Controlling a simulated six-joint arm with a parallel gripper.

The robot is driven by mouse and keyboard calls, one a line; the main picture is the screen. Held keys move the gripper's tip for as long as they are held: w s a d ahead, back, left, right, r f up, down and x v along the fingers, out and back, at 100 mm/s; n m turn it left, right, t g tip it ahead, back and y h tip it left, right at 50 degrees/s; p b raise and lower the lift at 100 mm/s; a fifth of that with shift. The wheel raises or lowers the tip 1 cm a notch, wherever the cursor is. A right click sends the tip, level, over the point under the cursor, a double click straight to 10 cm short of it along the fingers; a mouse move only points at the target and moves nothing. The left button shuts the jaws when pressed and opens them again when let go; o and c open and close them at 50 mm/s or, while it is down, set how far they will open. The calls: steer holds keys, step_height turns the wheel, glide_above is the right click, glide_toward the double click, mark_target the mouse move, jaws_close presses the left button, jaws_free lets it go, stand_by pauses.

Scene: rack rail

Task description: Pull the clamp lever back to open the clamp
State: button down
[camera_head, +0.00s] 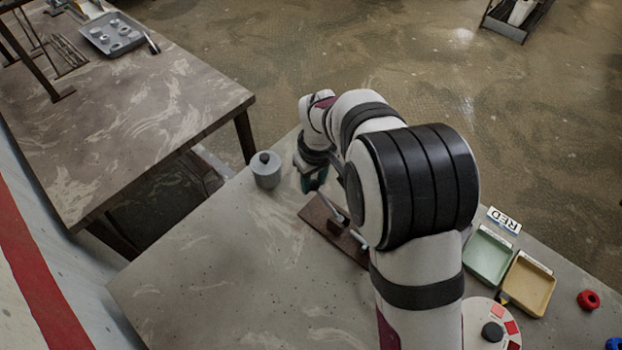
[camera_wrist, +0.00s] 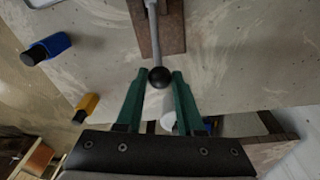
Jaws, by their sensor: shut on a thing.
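The clamp lever is a grey rod (camera_wrist: 154,35) ending in a black ball knob (camera_wrist: 159,77). It rises from a brown base board (camera_wrist: 172,38) on the grey bench. In the wrist view the knob sits between the tips of my gripper's green fingers (camera_wrist: 159,76), which are shut on it. In the head view my gripper (camera_head: 313,182) is low over the far end of the board (camera_head: 312,213), and the lever (camera_head: 332,208) slants down from it toward the board's middle. My arm hides the board's near right end, and the knob is hidden in that view.
A grey canister (camera_head: 266,172) with a black knob stands close left of my gripper. Green (camera_head: 489,254) and tan (camera_head: 527,284) trays lie right of my arm. The wrist view shows blue (camera_wrist: 50,47) and yellow (camera_wrist: 86,106) pieces. The bench's left front is clear.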

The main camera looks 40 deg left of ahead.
mark_target(327, 201)
steer(key=shift+d+r+y, duration=0.7)
steer(key=shift+d+y, duration=0.2)
steer(key=shift+y, duration=0.2)
steer(key=shift+d+r+y, duration=0.25)
steer(key=shift+d+y, duration=0.25)
steer(key=shift+y, duration=0.05)
steer(key=shift+d+r+y, duration=0.25)
steer(key=shift+d+y, duration=0.25)
steer(key=shift+y, duration=0.05)
steer(key=c, duration=0.5)
jaws_free()
steer(key=shift+c, duration=0.2)
steer(key=v, duration=1.5)
steer(key=shift+d+r, duration=0.2)
steer(key=shift+r, duration=0.1)
steer(key=shift+c, duration=0.3)
